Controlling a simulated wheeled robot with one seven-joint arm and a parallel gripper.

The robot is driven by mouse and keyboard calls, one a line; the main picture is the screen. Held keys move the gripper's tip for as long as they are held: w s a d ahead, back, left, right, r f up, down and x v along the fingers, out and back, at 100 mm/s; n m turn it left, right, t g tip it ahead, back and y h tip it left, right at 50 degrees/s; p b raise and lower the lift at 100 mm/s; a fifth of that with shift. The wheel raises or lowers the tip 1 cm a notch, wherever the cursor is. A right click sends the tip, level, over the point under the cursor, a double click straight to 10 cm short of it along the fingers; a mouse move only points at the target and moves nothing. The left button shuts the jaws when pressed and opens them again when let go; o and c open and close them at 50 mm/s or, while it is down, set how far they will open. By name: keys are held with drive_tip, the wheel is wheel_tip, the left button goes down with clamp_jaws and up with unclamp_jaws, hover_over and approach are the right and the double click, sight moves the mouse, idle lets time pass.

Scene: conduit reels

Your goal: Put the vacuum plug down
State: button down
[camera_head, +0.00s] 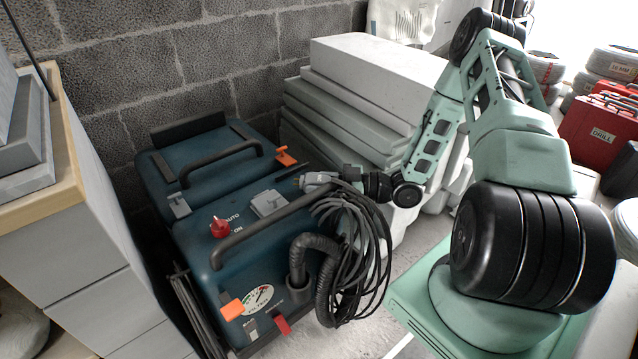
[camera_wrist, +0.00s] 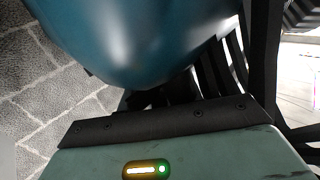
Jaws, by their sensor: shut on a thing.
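The vacuum (camera_head: 190,258) is a dark teal machine with black handles and a red knob, by the block wall. My gripper (camera_head: 318,182) is over its right side, near the top, and is shut on the vacuum plug. The plug is small and largely hidden by the jaws, so I cannot tell whether it touches the vacuum. A bundle of dark cable (camera_head: 372,245) hangs in loops just below my gripper, down the vacuum's right side. In the wrist view, the teal casing (camera_wrist: 140,40) is close ahead and dark cables show at right; the fingertips are not clear.
Stacked pale slabs (camera_head: 375,70) stand behind my gripper. A grey cabinet with a wooden top edge (camera_head: 50,150) is at left. A red drill case (camera_head: 600,135) and conduit reels (camera_head: 612,62) are at far right. A thick black hose (camera_head: 325,270) curves along the vacuum's front right.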

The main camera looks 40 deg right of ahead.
drive_tip(key=shift+f, duration=0.45)
drive_tip(key=c, duration=0.9)
unclamp_jaws()
drive_tip(key=shift+s+f, duration=0.15)
drive_tip(key=shift+f, duration=0.1)
drive_tip(key=shift+c, duration=0.2)
drive_tip(key=shift+r, duration=0.2)
drive_tip(key=r+p+v, duration=0.1)
drive_tip(key=p+v, duration=0.2)
drive_tip(key=v, duration=0.9)
drive_tip(key=shift+r, duration=0.3)
